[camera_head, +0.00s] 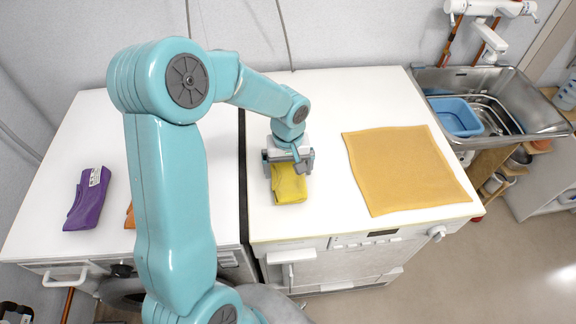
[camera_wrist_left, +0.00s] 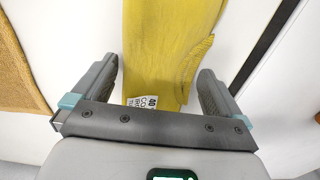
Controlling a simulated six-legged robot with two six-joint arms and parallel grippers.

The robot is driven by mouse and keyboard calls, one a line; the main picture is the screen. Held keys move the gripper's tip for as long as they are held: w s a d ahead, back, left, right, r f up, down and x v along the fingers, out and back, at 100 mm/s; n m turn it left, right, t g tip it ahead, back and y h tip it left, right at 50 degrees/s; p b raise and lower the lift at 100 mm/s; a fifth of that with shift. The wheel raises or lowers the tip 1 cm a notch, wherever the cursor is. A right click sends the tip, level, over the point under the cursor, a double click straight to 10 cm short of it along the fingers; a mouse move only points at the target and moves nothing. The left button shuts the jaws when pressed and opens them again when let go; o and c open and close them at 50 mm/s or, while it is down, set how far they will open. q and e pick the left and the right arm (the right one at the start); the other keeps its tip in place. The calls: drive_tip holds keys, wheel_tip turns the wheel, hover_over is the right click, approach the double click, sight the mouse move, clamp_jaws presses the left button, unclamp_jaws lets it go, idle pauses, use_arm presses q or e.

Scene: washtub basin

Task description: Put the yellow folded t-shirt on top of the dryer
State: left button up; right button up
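The yellow folded t-shirt (camera_head: 289,186) lies on the white top of the right-hand machine (camera_head: 330,100), close to the dark gap between the two machines. My left gripper (camera_head: 288,165) is over its far end, pointing down. In the left wrist view the yellow t-shirt (camera_wrist_left: 165,50), with a white printed tag, shows between the two fingers of the left gripper (camera_wrist_left: 158,72). The fingers are wide apart, with white surface visible beside the cloth. I cannot tell which machine is the dryer. My right gripper is not in view.
A purple folded cloth (camera_head: 88,198) lies on the left-hand machine top (camera_head: 75,135). An orange cloth (camera_head: 130,216) is mostly hidden by my left arm. A flat tan cloth (camera_head: 408,168) covers much of the right-hand top. A metal sink (camera_head: 510,85) with a blue basin (camera_head: 455,117) stands at right.

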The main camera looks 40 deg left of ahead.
sight(288, 167)
use_arm(q)
wheel_tip(288, 167, up, 12)
drive_tip(key=shift+r, duration=0.2)
drive_tip(key=shift+s, duration=0.1)
idle(0.7)
